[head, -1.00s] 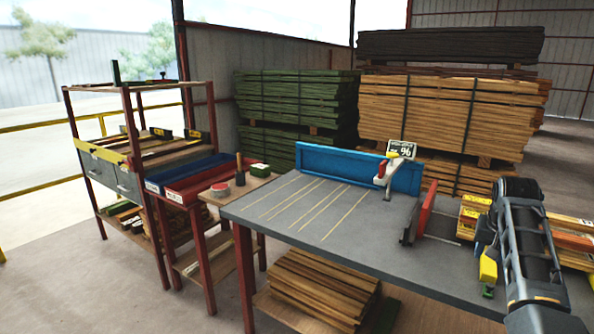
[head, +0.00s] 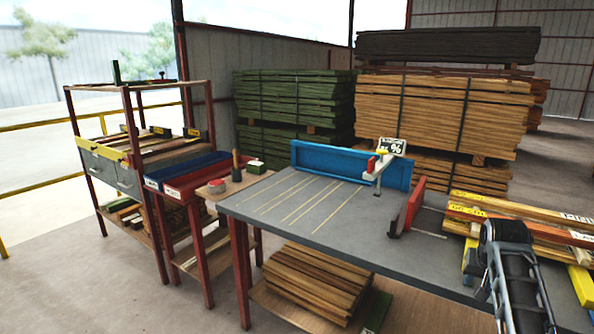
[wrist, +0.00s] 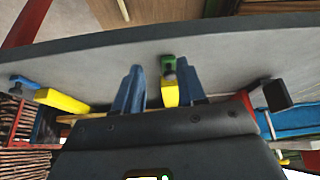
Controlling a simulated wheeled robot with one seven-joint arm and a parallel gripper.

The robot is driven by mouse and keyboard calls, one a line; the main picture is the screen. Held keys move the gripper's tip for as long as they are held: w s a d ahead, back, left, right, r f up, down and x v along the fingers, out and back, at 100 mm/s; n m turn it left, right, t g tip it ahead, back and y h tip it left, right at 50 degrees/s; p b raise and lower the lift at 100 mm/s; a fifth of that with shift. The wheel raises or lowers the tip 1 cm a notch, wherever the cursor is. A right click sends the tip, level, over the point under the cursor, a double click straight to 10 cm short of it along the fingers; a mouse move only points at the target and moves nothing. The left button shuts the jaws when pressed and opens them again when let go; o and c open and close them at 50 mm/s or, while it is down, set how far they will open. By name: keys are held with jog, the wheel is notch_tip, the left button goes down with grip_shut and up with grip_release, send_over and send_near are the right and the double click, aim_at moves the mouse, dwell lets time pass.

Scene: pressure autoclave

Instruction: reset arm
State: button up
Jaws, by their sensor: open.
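My arm (head: 510,265) reaches in from the lower right of the head view, over the right end of the grey workbench (head: 380,235). My gripper is not clearly visible there. In the wrist view my gripper (wrist: 160,85) shows two blue fingers spread apart, with nothing held between them. A yellow and green clamp-like part (wrist: 169,80) shows in the gap between the fingers, beyond them. The wrist view is tilted, and a grey bench surface (wrist: 215,50) fills its upper part.
Boards (head: 535,222) with yellow clamps lie near my arm. A red upright (head: 415,200) and a blue fence (head: 345,165) stand on the bench; its left part is clear. Red and blue trays (head: 195,180) and a shelf rack (head: 130,160) stand left. Timber stacks (head: 440,115) stand behind.

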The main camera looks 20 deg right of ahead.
jog(key=s+a+f+n+t, duration=0.2)
jog(key=s+a+f+n, duration=0.1)
jog(key=s+a+f, duration=0.7)
jog(key=s+a+f+n+t, duration=0.2)
jog(key=s+a+f+t, duration=0.1)
jog(key=s+a, duration=0.85)
jog(key=s+a+r+n+t+y, duration=0.1)
jog(key=s+a+r+n+t, duration=0.1)
jog(key=s+a+r, duration=0.35)
jog(key=s+a+r+n+t+y, duration=0.1)
jog(key=s+a+r+t, duration=0.15)
jog(key=s+a, duration=0.5)
jog(key=s+a+r+t+y, duration=0.1)
jog(key=s+a+r, duration=0.1)
jog(key=s+r, duration=0.2)
jog(key=s+a+r+n+y, duration=0.1)
jog(key=s+r, duration=0.4)
jog(key=r, duration=0.5)
jog(key=shift+s+a+t, duration=0.15)
jog(key=shift+a+t, duration=0.2)
jog(key=shift+a, duration=0.05)
